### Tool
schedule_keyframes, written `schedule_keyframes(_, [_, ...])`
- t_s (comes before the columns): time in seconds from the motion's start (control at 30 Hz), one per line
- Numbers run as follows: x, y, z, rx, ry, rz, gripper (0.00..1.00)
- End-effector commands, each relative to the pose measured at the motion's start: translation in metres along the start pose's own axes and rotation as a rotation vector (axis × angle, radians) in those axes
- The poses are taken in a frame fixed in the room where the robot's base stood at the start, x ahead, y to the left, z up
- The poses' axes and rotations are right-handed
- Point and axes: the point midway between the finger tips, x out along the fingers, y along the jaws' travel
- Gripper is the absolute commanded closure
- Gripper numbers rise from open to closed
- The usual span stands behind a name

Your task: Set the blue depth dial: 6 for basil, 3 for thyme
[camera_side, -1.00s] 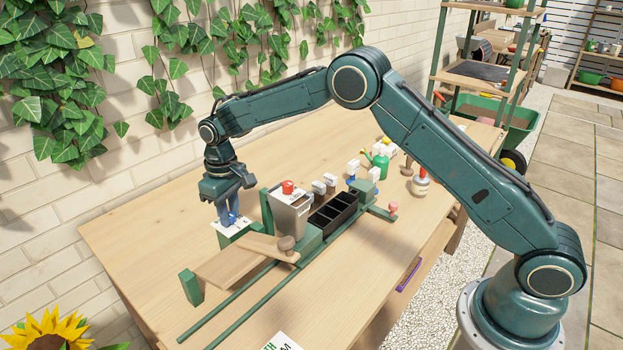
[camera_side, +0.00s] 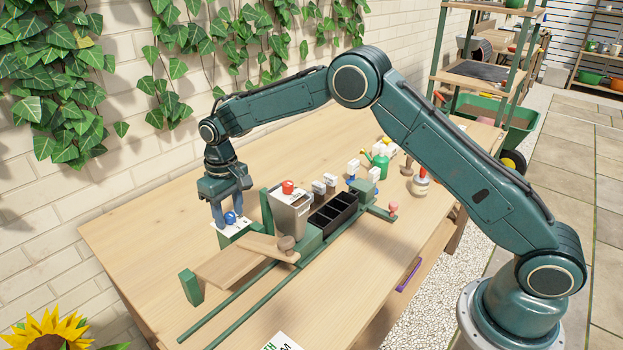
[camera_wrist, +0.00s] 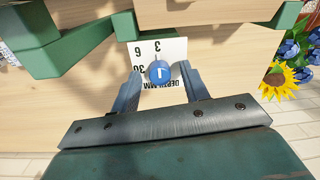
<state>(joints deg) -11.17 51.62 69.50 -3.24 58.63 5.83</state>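The blue depth dial (camera_side: 230,218) sits on a white scale plate (camera_side: 219,225) on the green mount at the near end of the bench fixture. In the wrist view the dial (camera_wrist: 160,73) shows a pale pointer mark directed roughly at the 3. The plate (camera_wrist: 172,46) there reads 3, 6, a partly hidden number and DEPTH MM. My gripper (camera_wrist: 161,84) is open, with one finger on each side of the dial and a visible gap to it. In the side view my gripper (camera_side: 229,215) hangs just over the dial.
A grey hopper with a red knob (camera_side: 290,212) and a black tray (camera_side: 334,212) stand further along. A partly cut-off card (camera_side: 281,342) lies at the front. The bench on the left is clear.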

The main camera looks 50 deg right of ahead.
Motion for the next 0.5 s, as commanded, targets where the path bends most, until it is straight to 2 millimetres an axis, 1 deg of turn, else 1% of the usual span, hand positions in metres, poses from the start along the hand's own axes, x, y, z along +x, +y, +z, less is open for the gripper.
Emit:
schedule_keyframes(0.27, [-0.003,0.0,0.0,-0.001,0.0,0.0,0.55])
schedule_keyframes(0.37, [-0.009,0.0,0.0,-0.001,0.0,0.0,0.55])
schedule_keyframes(0.5, [-0.024,0.0,0.0,-0.001,0.002,0.0,0.55])
